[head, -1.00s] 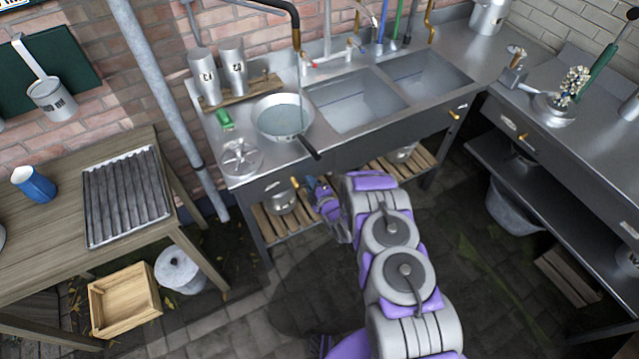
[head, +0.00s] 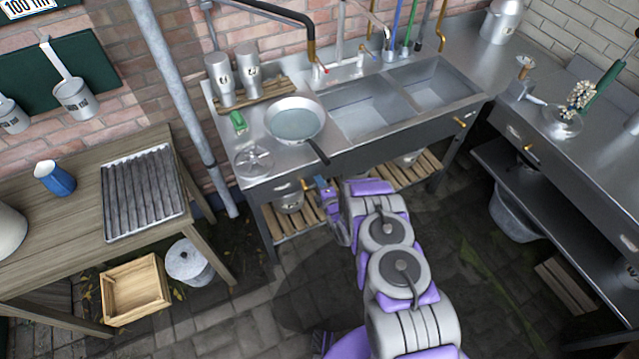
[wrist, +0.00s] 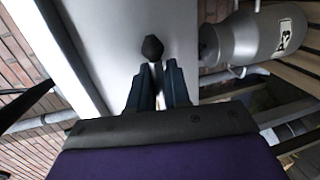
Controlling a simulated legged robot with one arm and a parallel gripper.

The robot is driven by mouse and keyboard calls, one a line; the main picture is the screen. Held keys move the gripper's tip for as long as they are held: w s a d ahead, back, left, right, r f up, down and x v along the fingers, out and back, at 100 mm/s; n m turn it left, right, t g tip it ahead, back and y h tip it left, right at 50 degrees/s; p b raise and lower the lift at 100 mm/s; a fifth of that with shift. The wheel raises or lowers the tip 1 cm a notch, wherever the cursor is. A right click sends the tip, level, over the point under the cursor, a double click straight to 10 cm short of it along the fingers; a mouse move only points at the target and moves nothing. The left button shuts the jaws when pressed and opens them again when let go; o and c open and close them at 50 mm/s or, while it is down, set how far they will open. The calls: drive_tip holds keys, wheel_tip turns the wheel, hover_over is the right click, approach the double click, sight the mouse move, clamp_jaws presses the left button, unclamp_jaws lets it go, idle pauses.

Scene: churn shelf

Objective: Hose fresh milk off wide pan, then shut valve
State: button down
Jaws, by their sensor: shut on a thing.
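The wide pan (head: 293,121) sits at the left end of the steel sink counter, its black handle over the front edge. It holds a pale grey-blue liquid; I cannot make out milk. My gripper (head: 323,190) is low at the counter's front left, beside a small orange valve handle (head: 303,185). In the wrist view my gripper (wrist: 160,76) has its fingers closed together just below a dark knob (wrist: 152,48) on a pale panel. What is between the fingers is mostly hidden.
Two sink basins (head: 372,103) lie right of the pan. A round metal rack (head: 254,160) and a green item (head: 238,121) are at its left. A labelled can (wrist: 250,36) is close right of my fingers. A wooden table (head: 75,225) stands left; dark floor lies between.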

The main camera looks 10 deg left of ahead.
drive_tip(key=shift+s+a, duration=0.1)
drive_tip(key=c, duration=1.3)
unclamp_jaws()
drive_tip(key=shift+o, duration=0.2)
drive_tip(key=shift+d, duration=0.2)
drive_tip(key=p+v, duration=0.2)
drive_tip(key=v, duration=1.5)
drive_tip(key=shift+f+p, duration=0.15)
drive_tip(key=shift+p, duration=0.15)
